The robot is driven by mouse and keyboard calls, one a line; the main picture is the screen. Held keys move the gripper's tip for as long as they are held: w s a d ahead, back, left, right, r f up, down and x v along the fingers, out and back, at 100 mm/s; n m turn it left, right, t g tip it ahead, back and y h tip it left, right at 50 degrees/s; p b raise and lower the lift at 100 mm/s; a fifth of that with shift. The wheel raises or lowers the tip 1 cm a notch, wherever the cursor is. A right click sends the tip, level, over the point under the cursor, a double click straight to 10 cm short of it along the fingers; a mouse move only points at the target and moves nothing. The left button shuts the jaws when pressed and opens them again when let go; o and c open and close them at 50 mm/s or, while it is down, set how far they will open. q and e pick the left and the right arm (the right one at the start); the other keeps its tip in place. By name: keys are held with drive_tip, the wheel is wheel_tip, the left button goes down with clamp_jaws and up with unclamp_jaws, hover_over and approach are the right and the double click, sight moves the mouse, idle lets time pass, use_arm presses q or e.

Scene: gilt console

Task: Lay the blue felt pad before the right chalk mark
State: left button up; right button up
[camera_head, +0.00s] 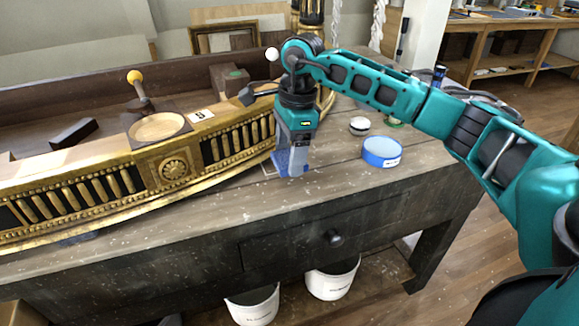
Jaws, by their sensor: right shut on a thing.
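My right gripper (291,172) points down at the table's front part, just off the right end of the gilt console (174,168). It is shut on a blue piece (279,162), which looks like the blue felt pad. The fingers hide part of it, and I cannot tell whether it touches the tabletop. A faint pale line (266,168) beside it may be the right chalk mark. Another blue patch (78,240) shows under the console's left front. My left gripper is not in view.
A blue-sided round tub (382,152) and a small white-and-black round thing (359,126) stand right of the gripper. The table's front strip (225,208) is clear.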

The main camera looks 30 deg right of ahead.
sight(289, 180)
wheel_tip(289, 180, down, 4)
drive_tip(key=shift+r, duration=0.1)
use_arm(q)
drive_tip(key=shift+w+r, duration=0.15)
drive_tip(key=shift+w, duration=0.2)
use_arm(e)
drive_tip(key=shift+f+b, duration=0.3)
drive_tip(key=o, duration=1)
drive_tip(key=shift+r, duration=0.1)
drive_tip(key=shift+o, duration=0.2)
